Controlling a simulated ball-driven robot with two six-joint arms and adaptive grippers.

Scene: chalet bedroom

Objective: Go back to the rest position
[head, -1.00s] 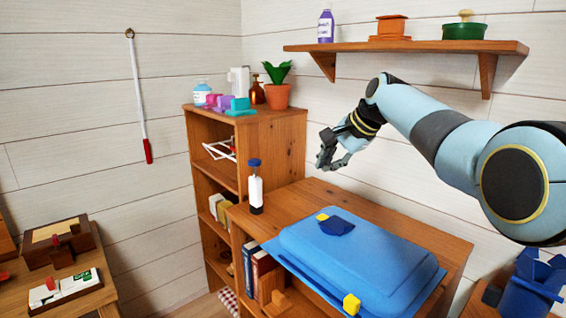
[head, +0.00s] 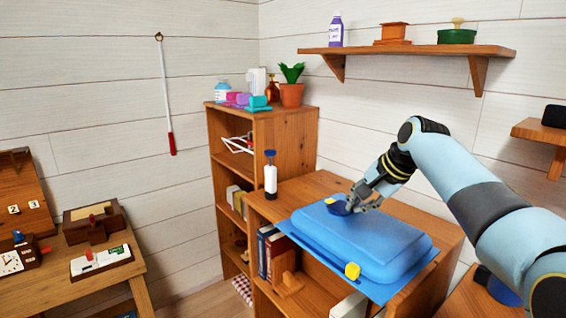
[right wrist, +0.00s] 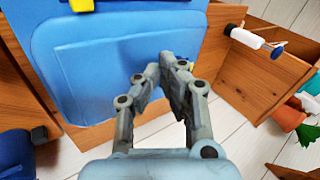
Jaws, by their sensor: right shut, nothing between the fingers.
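My right gripper (head: 363,204) is over the far part of the blue lidded box (head: 390,245) on the wooden cabinet. In the head view it overlaps the dark blue piece on the lid. In the right wrist view the gripper (right wrist: 172,62) has its fingertips together with nothing between them, and the blue lid (right wrist: 120,60) lies beyond. I cannot tell whether it touches the lid. My left gripper is not in view.
A taller bookcase (head: 262,140) carries a potted plant (head: 291,85). A wall shelf (head: 405,50) hangs above. A wooden table (head: 130,262) stands at the left.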

